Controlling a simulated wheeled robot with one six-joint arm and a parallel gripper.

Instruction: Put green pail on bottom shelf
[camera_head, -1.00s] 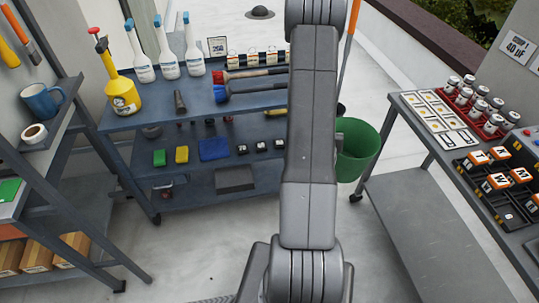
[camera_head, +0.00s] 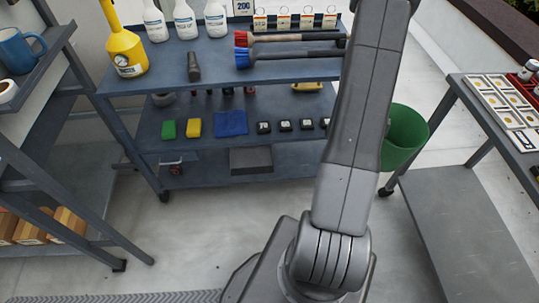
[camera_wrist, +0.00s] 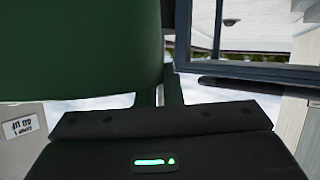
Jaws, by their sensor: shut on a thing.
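The green pail (camera_head: 407,138) hangs in the air right of my arm in the head view, partly hidden behind it. It fills the upper left of the wrist view (camera_wrist: 80,50). My gripper (camera_wrist: 160,97) is shut on the pail, at its right side in the wrist view; the exact grip spot is hard to see. In the head view my arm hides the gripper. The blue-grey rack's bottom shelf (camera_head: 300,158) is low, left of the pail.
The rack's middle shelf (camera_head: 270,141) holds sponges, a blue cloth and small black blocks. Bottles and brushes (camera_head: 290,57) are on top. A grey table (camera_head: 455,95) stands close right of the pail. Another shelf unit (camera_head: 60,210) is at left. Floor before the rack is clear.

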